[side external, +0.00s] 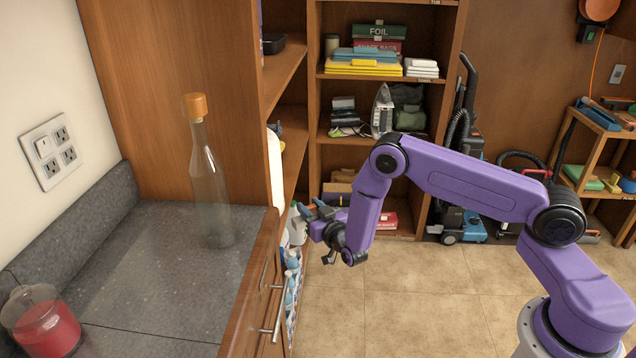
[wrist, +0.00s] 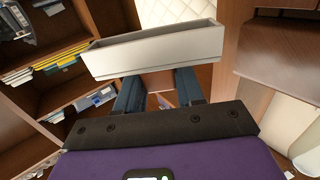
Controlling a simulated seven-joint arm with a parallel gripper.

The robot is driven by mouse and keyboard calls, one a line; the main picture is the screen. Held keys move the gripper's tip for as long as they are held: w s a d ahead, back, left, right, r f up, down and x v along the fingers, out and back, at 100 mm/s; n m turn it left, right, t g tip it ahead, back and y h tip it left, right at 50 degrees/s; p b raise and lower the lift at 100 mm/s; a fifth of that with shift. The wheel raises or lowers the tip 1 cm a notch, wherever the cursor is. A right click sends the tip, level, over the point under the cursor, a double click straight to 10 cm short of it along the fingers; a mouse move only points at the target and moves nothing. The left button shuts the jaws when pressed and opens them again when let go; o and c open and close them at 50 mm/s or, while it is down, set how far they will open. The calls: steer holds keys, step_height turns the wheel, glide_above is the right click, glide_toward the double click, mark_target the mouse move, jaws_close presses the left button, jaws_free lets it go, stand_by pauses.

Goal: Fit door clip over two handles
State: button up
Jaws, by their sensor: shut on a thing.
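My gripper (side external: 305,212) is in front of the counter's cabinet, at the end of the purple arm. In the wrist view its two blue fingers (wrist: 158,82) are shut on a long, pale grey, channel-shaped piece that looks like the door clip (wrist: 150,52). The clip lies crosswise beyond the fingertips. In the side view I cannot clearly tell the clip from the white items behind the gripper. The clip is apart from both handles.
A tall glass bottle with an orange cap (side external: 210,180) stands on the grey counter (side external: 150,290). A jar of red contents (side external: 42,322) is at its near left. Several bottles (side external: 291,280) show beside the cabinet front. Shelves stand behind; the tiled floor (side external: 400,300) is clear.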

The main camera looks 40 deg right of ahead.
steer(key=s+a+f+n+y, duration=0.35)
steer(key=s+a+f, duration=0.2)
steer(key=f, duration=0.35)
steer(key=s+a+f+n+y, duration=0.2)
steer(key=s+a+f+y, duration=0.25)
steer(key=s+f, duration=0.35)
steer(key=s+a+n+g+y, duration=0.1)
steer(key=s+a+y, duration=0.1)
steer(key=s+a, duration=0.2)
steer(key=s+a+r+n+g+y, duration=0.1)
steer(key=s+a+n+g+y, duration=0.1)
steer(key=a, duration=0.9)
steer(key=s+a+r+n+g+y, duration=0.1)
steer(key=s+a+n+g+y, duration=0.1)
steer(key=s+a, duration=0.5)
steer(key=shift+a+r+y, duration=0.2)
steer(key=shift+a+y, duration=0.5)
steer(key=shift+y, duration=0.1)
steer(key=shift+d+f, duration=0.1)
steer(key=shift+f, duration=2.8)
steer(key=shift+w+f, duration=0.1)
steer(key=shift+f, duration=0.05)
